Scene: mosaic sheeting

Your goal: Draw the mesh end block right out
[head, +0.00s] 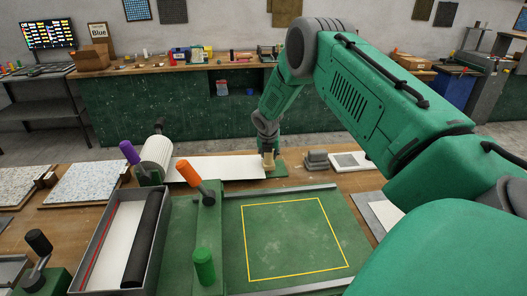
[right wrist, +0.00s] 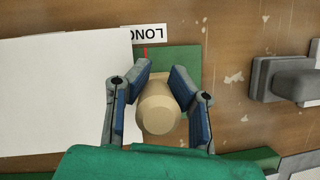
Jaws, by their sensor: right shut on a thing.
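The mesh end block shows a pale beige round knob (right wrist: 158,112), which in the head view (head: 268,161) stands at the right end of a white strip of mesh (head: 215,168). My right gripper (right wrist: 161,74) is shut around the knob, one finger on each side; in the head view it (head: 267,148) points down over the block. The mesh (right wrist: 65,95) lies flat to the left of the block and runs back to a white roll (head: 157,152). A green plate (right wrist: 178,60) lies under the block. The knob hides where mesh and block meet. My left gripper is not in view.
A green board with a yellow outline (head: 295,240) lies nearer. A grey block (right wrist: 282,77) sits right of the gripper, with bare wood between.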

